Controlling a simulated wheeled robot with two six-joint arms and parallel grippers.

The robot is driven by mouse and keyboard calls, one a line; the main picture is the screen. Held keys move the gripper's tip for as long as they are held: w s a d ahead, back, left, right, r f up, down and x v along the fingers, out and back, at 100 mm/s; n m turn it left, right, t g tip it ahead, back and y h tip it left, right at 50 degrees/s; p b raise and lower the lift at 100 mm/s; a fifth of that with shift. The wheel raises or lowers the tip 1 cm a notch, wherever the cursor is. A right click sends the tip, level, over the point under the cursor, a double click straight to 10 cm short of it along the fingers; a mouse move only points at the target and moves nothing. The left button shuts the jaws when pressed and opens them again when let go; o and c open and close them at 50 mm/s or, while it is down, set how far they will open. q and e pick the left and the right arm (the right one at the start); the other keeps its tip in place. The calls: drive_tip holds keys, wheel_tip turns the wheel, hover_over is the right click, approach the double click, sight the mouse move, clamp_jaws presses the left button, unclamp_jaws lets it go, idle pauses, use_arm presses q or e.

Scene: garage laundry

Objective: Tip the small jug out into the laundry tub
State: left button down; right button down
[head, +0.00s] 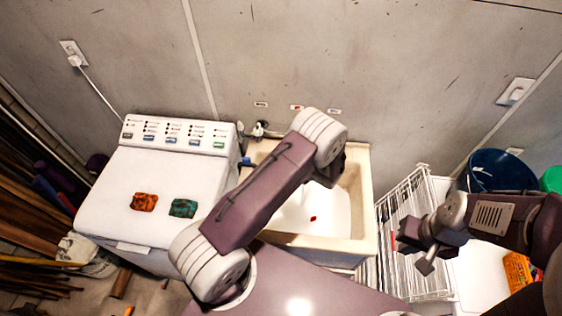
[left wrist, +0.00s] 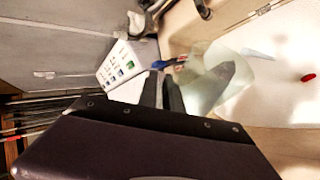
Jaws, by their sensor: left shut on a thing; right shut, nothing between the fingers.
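The laundry tub (head: 361,190) is a cream basin with a white inside, below the wall in the head view. My left arm reaches across it and mostly hides my left gripper there. In the left wrist view, my left gripper (left wrist: 163,92) is shut on the small jug (left wrist: 213,82), a pale see-through vessel. The jug looks tilted, over the tub's inner side; its contents cannot be made out. My right gripper (head: 425,262) is shut and empty, right of the tub.
A white washing machine (head: 135,195) with two cloths stands left of the tub. A white rack (head: 405,195) and a blue bucket (head: 495,168) stand to the right. A small red thing (head: 313,218) lies in the tub. A tap (head: 259,129) is at its back left.

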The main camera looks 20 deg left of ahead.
use_arm(q)
drive_tip(key=shift+w+d+r, duration=0.15)
drive_tip(key=shift+r, duration=0.35)
drive_tip(key=shift+w+d+r+m+y+p, duration=0.25)
drive_tip(key=shift+r+m+y+p, duration=0.05)
drive_tip(key=shift+r+p, duration=0.15)
drive_tip(key=shift+w+d+g, duration=0.15)
drive_tip(key=shift+g, duration=0.25)
drive_tip(key=shift+w+d+f+y+b, duration=0.2)
drive_tip(key=shift+y+b, duration=0.1)
drive_tip(key=shift+b, duration=0.35)
drive_tip(key=shift+w+d+r+m+g+y+b, duration=0.1)
drive_tip(key=shift+w+d+m+g+y+b, duration=0.4)
drive_tip(key=shift+b, duration=0.75)
drive_tip(key=w+d+m+y+b, duration=0.1)
drive_tip(key=b, duration=0.2)
drive_tip(key=shift+w+d+r+b, duration=0.1)
drive_tip(key=shift+w+r+b, duration=0.1)
drive_tip(key=shift+b, duration=0.1)
drive_tip(key=shift+w+d+r+g+b, duration=0.2)
drive_tip(key=shift+g+b, duration=0.2)
drive_tip(key=shift+b, duration=0.15)
